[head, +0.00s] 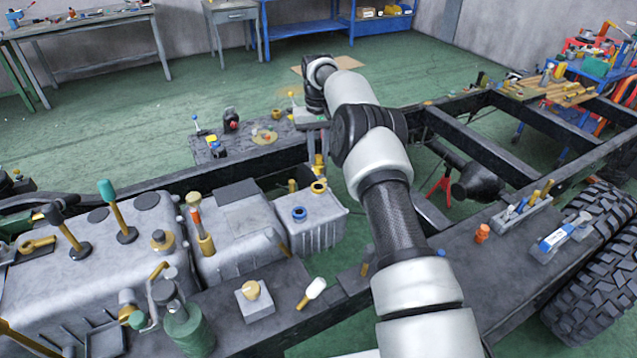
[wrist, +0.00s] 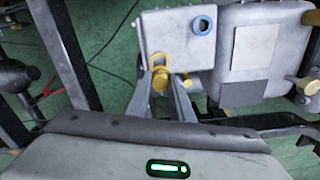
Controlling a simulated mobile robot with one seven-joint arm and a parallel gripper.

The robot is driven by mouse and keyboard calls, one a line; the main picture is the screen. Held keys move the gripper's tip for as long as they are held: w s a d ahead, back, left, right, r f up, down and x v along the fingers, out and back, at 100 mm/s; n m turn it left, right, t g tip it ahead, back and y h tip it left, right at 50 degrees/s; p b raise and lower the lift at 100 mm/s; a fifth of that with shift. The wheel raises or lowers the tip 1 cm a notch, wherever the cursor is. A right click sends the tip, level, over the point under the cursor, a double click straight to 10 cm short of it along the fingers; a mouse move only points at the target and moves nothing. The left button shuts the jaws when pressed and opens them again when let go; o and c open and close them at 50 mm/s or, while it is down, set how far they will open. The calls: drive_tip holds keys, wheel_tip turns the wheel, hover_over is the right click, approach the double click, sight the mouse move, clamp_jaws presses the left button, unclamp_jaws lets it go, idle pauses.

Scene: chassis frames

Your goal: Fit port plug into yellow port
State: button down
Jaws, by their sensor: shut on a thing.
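The yellow port (head: 319,187) is a yellow ring on top of a grey metal tank (head: 322,228), with a blue port (head: 299,213) nearer the head camera. In the wrist view, the yellow port (wrist: 161,57) shows just beyond my fingertips, and the blue port (wrist: 201,25) is up and to the right. My gripper (wrist: 161,80) is shut on the yellow port plug (wrist: 159,82). In the head view the plug (head: 319,164) appears just above and behind the yellow port. It looks apart from the ring, but the exact gap is unclear. The plug's lower end is partly hidden.
A yellow fitting (head: 292,186) stands behind the tank's left part. A larger grey housing (head: 235,235) with upright yellow fittings is on the left. A dark chassis rail (head: 150,188) runs behind the tank. A white-headed tool (head: 315,289) lies in front.

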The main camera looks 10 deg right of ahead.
wheel_tip(320, 180, down, 8)
drive_tip(key=shift+f, duration=0.1)
idle(0.4)
drive_tip(key=shift+f, duration=0.15)
drive_tip(key=c, duration=1.6)
unclamp_jaws()
drive_tip(key=shift+o, duration=0.2)
